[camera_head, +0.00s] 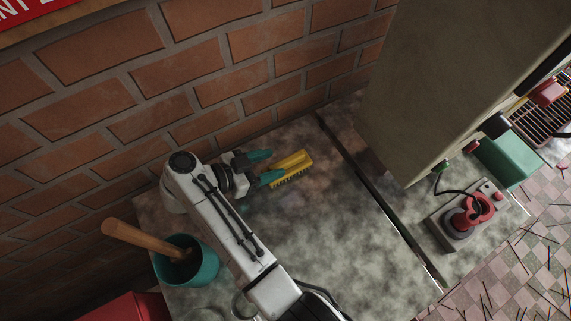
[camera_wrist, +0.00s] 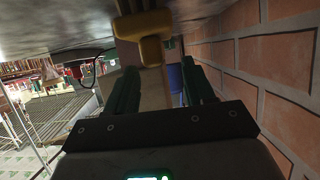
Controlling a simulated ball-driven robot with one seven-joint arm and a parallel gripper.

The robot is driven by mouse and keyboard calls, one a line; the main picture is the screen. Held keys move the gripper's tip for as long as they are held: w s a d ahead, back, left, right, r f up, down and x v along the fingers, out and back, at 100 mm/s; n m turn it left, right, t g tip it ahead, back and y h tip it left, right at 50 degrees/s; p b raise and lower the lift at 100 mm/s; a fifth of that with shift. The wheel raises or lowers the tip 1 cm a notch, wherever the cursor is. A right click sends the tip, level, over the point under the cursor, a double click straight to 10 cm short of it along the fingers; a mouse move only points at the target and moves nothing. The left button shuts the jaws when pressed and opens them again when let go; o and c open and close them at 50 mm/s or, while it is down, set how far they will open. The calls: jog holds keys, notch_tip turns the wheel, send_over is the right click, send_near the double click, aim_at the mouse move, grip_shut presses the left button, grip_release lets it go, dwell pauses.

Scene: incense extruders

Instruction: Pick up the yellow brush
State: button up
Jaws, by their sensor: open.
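The yellow brush (camera_head: 291,165) lies on the mottled grey counter close to the brick wall, with a row of dark bristles along its near side. My gripper (camera_head: 265,167) is open, with two teal fingers apart and pointing at the brush's left end. That end is at or just past the fingertips; I cannot tell whether it is between them. In the wrist view the yellow brush (camera_wrist: 145,25) shows at the top middle, above the open gripper (camera_wrist: 159,68). Nothing is visibly held.
The brick wall (camera_head: 241,81) runs close behind the brush. A teal pot (camera_head: 202,270) with a wooden handle stands at lower left. A large beige box (camera_head: 446,80) stands at right, above a control box (camera_head: 471,216) with red parts. The counter in front of the brush is clear.

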aim_at(283, 162)
jog(key=shift+p+x, duration=0.45)
jog(key=shift+x, duration=2.3)
jog(key=shift+s+d, duration=0.15)
jog(key=shift+c, duration=0.2)
grip_shut()
